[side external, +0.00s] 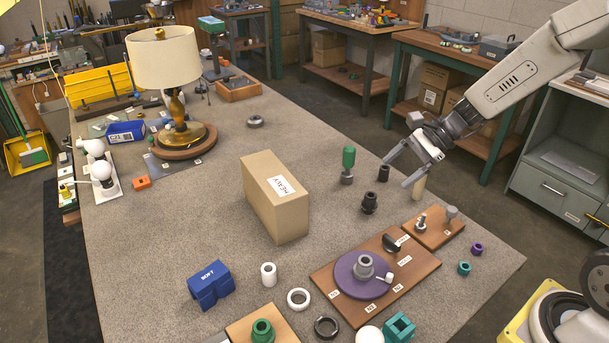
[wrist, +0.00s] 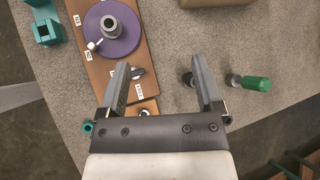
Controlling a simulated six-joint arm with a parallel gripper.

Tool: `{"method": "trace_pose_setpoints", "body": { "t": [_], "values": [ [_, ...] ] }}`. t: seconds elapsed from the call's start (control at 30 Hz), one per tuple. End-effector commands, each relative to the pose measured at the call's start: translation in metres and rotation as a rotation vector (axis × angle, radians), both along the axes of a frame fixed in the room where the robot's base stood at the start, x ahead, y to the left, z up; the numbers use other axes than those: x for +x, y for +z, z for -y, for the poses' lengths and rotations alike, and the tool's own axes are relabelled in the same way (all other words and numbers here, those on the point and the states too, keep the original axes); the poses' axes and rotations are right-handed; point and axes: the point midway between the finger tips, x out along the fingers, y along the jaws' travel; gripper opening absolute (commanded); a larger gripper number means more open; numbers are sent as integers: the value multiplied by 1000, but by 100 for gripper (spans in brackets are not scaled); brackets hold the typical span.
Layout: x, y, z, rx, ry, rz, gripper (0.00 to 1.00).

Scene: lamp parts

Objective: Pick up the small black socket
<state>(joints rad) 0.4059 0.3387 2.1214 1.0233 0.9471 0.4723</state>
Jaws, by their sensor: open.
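Two black sockets stand on the grey table in the side view: a smaller one (side external: 383,173) and a larger, stepped one (side external: 369,202) nearer the camera. My gripper (side external: 395,173) is open and empty, with its fingers beside the smaller socket in the picture; their exact height above the table is unclear. In the wrist view, my gripper (wrist: 160,65) has its fingers wide apart. A black socket (wrist: 187,79) shows just inside the right finger, partly hidden by it. I cannot tell which of the two it is.
A green-handled tool (side external: 348,158) stands left of the sockets. A wooden board with a purple disc (side external: 346,280) and a smaller board with metal parts (side external: 448,232) lie nearer the camera. A cardboard box (side external: 262,205) stands left. Table between box and tool is clear.

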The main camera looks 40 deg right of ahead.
Motion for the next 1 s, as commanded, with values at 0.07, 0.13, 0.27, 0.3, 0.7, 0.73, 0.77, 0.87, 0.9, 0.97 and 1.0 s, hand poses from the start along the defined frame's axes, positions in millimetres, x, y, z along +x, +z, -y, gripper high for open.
{"method": "trace_pose_setpoints", "body": {
  "t": [0.07, 0.13, 0.27, 0.3, 0.7, 0.73, 0.77, 0.87, 0.9, 0.97, 1.0],
  "values": [
    [16, 0, 15, 106, -129, -22, 85],
    [29, 2, 27, 198, -233, -33, 85],
    [51, 5, 53, 354, -401, -41, 85],
    [56, 6, 62, 401, -448, -42, 85],
    [72, -60, 87, 542, -583, -43, 85],
    [72, -68, 87, 542, -582, -43, 85],
    [72, -76, 87, 542, -583, -43, 85],
    [71, -104, 86, 541, -582, -43, 85],
    [72, -115, 87, 541, -582, -42, 85],
    [72, -130, 86, 539, -581, -41, 85],
    [72, -138, 87, 539, -580, -40, 85]
  ]
}}
